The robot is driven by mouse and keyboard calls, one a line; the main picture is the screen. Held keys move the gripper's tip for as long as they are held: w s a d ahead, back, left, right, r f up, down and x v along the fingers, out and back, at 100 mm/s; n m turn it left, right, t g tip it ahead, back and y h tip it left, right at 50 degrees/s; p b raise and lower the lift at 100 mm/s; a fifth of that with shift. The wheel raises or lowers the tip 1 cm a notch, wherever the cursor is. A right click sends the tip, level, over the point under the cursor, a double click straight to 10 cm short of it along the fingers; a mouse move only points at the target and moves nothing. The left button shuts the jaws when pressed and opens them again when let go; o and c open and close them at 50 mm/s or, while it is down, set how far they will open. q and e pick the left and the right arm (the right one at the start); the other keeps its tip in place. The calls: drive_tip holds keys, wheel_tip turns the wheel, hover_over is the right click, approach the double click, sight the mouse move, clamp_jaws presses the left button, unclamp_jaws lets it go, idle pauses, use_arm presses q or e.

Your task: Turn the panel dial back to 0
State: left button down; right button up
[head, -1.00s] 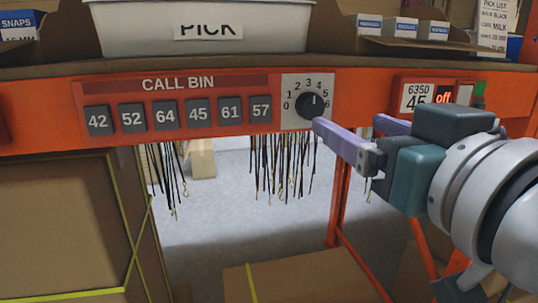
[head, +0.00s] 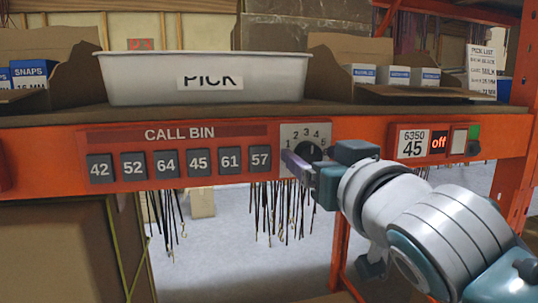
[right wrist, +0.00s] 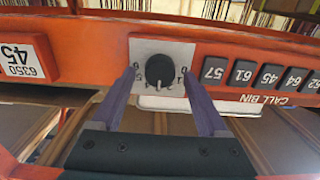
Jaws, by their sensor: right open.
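The panel dial (head: 311,149) is a round black knob on a grey plate numbered from 0 up, set in the orange shelf beam. My gripper covers its lower part in the head view. The dial also shows in the right wrist view (right wrist: 160,69), upside down, with its light pointer mark toward the top middle numbers, near 3. My right gripper (right wrist: 158,76) is open, its two purple fingers on either side of the knob. I cannot tell whether they touch it. In the head view the right gripper (head: 297,164) is in front of the plate. My left gripper is in neither view.
Left of the dial is the CALL BIN panel (head: 178,135) with several numbered buttons. A 6350 45 label and "off" display (head: 438,143) are to the right. A white PICK bin (head: 140,80) stands above. Dark cords (head: 268,210) hang below the beam.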

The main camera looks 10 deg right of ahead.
clamp_jaws()
idle(0.6)
